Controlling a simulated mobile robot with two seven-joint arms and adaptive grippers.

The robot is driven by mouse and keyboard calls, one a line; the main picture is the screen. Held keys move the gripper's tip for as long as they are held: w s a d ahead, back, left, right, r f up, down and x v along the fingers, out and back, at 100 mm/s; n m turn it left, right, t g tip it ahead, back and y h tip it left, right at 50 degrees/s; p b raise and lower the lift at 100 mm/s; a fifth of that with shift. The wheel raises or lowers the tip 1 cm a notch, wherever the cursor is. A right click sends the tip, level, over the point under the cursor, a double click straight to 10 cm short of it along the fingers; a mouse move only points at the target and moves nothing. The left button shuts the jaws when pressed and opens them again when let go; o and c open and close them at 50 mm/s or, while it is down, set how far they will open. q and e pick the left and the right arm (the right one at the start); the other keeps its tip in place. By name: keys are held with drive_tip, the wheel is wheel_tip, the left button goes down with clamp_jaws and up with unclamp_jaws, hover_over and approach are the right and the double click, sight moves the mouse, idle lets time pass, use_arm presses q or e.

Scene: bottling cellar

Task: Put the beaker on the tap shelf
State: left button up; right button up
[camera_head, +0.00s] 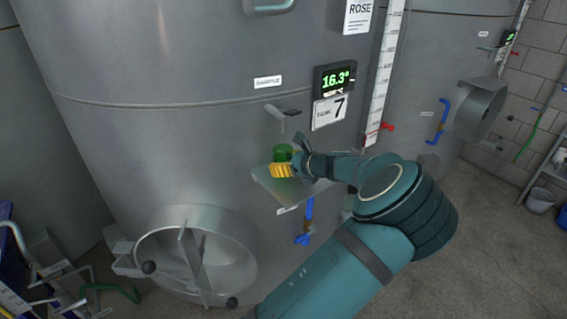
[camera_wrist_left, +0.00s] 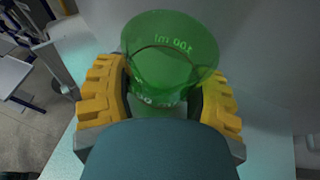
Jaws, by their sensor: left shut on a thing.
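The beaker (camera_head: 283,151) is green and see-through, with its open mouth upward. In the left wrist view the beaker (camera_wrist_left: 170,48) shows volume marks and sits between two yellow finger pads. My left gripper (camera_head: 283,169) is shut on it; its pads also show at both sides in the left wrist view (camera_wrist_left: 160,95). The tap shelf (camera_head: 268,187) is a small metal plate on the front of tank 7. The gripper and beaker are over the shelf, near the tank wall. I cannot tell if the beaker's base touches the shelf. My right gripper is not in view.
A grey tap handle (camera_head: 283,110) sticks out of the tank above the beaker. A blue valve handle (camera_head: 306,222) hangs below the shelf. A round hatch (camera_head: 196,250) stands out at lower left. The visible part of the shelf looks clear.

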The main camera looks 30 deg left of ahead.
use_arm(q)
drive_tip(key=shift+f, duration=0.15)
drive_tip(key=o, duration=1.3)
drive_tip(key=shift+c, duration=0.2)
drive_tip(key=shift+r, duration=0.2)
drive_tip(key=v, duration=1.2)
drive_tip(key=shift+d+f, duration=0.1)
